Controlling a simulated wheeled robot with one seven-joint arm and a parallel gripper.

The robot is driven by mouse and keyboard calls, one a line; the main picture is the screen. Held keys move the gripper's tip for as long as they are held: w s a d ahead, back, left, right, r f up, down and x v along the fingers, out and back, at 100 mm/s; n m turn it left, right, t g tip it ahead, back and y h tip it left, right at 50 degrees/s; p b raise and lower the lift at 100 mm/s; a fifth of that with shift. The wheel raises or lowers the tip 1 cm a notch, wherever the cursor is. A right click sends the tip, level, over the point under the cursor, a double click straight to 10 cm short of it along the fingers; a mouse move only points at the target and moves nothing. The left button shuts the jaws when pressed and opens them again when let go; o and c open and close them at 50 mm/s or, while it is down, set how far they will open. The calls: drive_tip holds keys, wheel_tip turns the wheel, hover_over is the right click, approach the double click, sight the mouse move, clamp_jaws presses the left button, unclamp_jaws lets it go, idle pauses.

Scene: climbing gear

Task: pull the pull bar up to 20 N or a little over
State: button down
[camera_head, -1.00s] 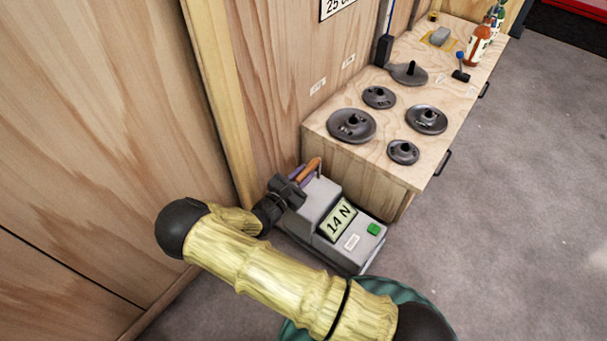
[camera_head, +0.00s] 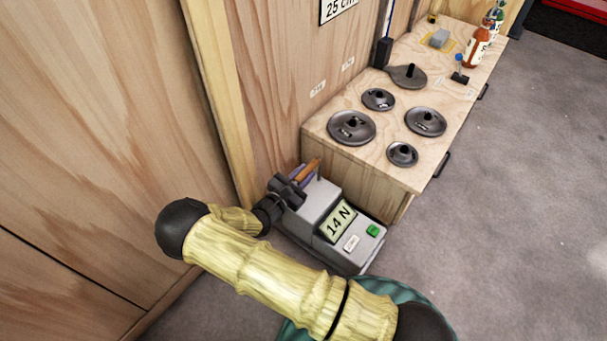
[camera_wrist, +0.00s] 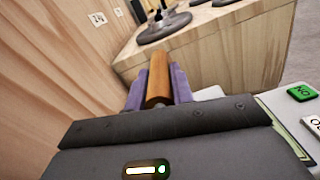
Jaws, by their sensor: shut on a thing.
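The pull bar (camera_head: 312,166) is an orange-brown wooden bar above the back of a grey force gauge box (camera_head: 323,197). The gauge's display (camera_head: 339,222) reads 14 N. My gripper (camera_head: 299,176) is shut on the bar. In the wrist view the bar (camera_wrist: 158,80) lies between the two purple fingers of my gripper (camera_wrist: 157,88). A green button (camera_head: 373,230) and a small white labelled button (camera_head: 351,243) are on the box's front. Whatever joins the bar to the box is hidden behind my gripper.
A wooden bench (camera_head: 357,178) stands just behind the gauge, with several dark round weights and bottles on it. A wooden wall (camera_head: 110,120) is close on the left. Grey floor (camera_head: 500,210) is clear on the right.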

drive_tip(key=shift+r+p, duration=0.75)
drive_tip(key=shift+r, duration=0.15)
idle(0.8)
drive_tip(key=shift+f+b, duration=1.05)
drive_tip(key=shift+f, duration=1.1)
drive_tip(key=c, duration=1.1)
unclamp_jaws()
drive_tip(key=p+v, duration=0.6)
drive_tip(key=v, duration=1.1)
drive_tip(key=shift+s+a+f+p, duration=0.1)
drive_tip(key=shift+s+a+p, duration=0.1)
drive_tip(key=shift+p, duration=0.1)
